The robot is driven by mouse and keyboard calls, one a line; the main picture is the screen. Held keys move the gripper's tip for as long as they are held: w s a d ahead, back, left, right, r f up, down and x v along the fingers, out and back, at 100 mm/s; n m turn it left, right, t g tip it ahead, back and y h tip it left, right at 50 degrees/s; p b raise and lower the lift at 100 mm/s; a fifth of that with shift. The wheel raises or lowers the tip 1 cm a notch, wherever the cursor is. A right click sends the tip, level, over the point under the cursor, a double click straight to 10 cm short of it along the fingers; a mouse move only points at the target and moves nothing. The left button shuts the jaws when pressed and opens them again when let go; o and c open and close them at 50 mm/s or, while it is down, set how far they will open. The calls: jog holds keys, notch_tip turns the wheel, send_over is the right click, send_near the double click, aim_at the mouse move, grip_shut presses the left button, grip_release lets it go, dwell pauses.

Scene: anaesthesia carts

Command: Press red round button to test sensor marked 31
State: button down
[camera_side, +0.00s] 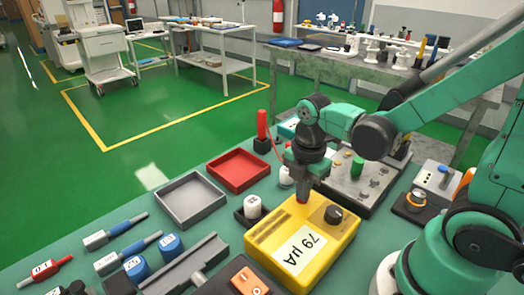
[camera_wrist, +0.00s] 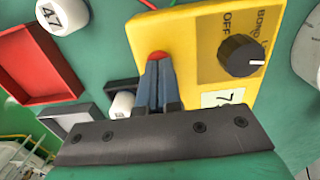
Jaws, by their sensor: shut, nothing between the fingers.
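A yellow box (camera_side: 318,228) with a black knob (camera_side: 333,214) and a display reading 79 µA (camera_side: 299,249) stands on the green bench. I cannot make out a 31.
Another white cylinder (camera_wrist: 62,14) is marked 47. A red tray (camera_side: 239,170) and grey tray (camera_side: 191,200) lie left of the box. A grey control panel (camera_side: 357,182) stands behind it. Blue blocks (camera_side: 172,246), probes (camera_side: 115,232) and an orange block (camera_side: 249,281) lie in front.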

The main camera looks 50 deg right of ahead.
aim_at(290, 202)
jog(key=shift+f, duration=0.6)
jog(key=shift+a+r, duration=0.1)
jog(key=shift+r, duration=4.2)
jog(key=m+t, duration=0.2)
jog(key=m, duration=0.4)
jog(key=w+a+m+t, duration=0.1)
jog(key=m+t, duration=0.1)
jog(key=m, duration=0.4)
jog(key=r+m+t, duration=0.1)
jog(key=m+t, duration=0.2)
jog(key=m, duration=0.3)
jog(key=shift+w+a, duration=0.2)
jog(key=shift+a, duration=0.1)
